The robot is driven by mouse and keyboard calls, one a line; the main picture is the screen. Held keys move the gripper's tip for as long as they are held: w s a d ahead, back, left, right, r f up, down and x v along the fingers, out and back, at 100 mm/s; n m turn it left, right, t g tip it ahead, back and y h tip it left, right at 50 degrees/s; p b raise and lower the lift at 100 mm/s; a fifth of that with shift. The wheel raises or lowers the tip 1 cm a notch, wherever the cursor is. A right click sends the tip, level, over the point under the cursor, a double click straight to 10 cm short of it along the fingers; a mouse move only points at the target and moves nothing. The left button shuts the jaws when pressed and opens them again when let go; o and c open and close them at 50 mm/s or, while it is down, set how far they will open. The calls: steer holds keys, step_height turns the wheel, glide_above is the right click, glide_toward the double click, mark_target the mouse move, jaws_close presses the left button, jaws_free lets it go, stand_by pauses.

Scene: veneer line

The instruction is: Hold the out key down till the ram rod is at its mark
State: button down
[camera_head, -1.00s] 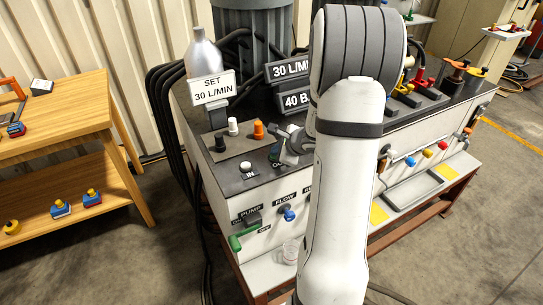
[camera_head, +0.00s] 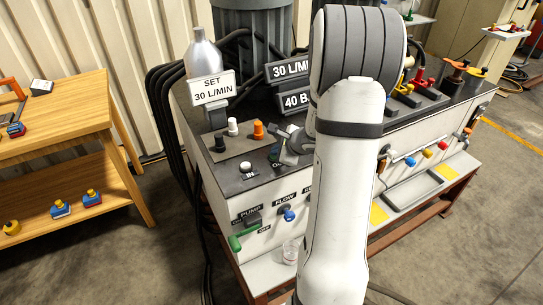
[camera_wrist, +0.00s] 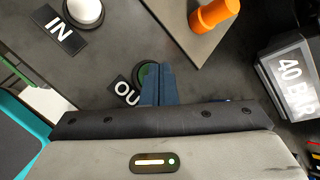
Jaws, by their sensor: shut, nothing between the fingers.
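My gripper (camera_wrist: 158,88) is shut and empty, its blue fingers pointing down at the bench top in the wrist view. A green round key (camera_wrist: 145,72), beside the partly covered "OUT" label (camera_wrist: 124,92), shows at the fingertips and is mostly hidden by them. I cannot tell if the fingers touch it or how far down it is. In the head view my gripper (camera_head: 275,154) is over the same spot. The white in key (camera_wrist: 85,12) stands to the left with its "IN" label (camera_wrist: 60,29); it also shows in the head view (camera_head: 246,167). I cannot make out the ram rod.
An orange knob (camera_wrist: 214,14) on a raised plate and the "40 BAR" display (camera_wrist: 288,76) stand near my gripper. A "SET 30 L/MIN" sign (camera_head: 213,88) stands at the bench's back left. A wooden table (camera_head: 60,115) is at far left, with open floor between.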

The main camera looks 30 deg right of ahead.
stand_by(0.5)
steer(key=shift+r+p, duration=0.5)
steer(key=shift+r, duration=0.35)
steer(key=shift+r+p, duration=1.85)
steer(key=shift+r, duration=0.7)
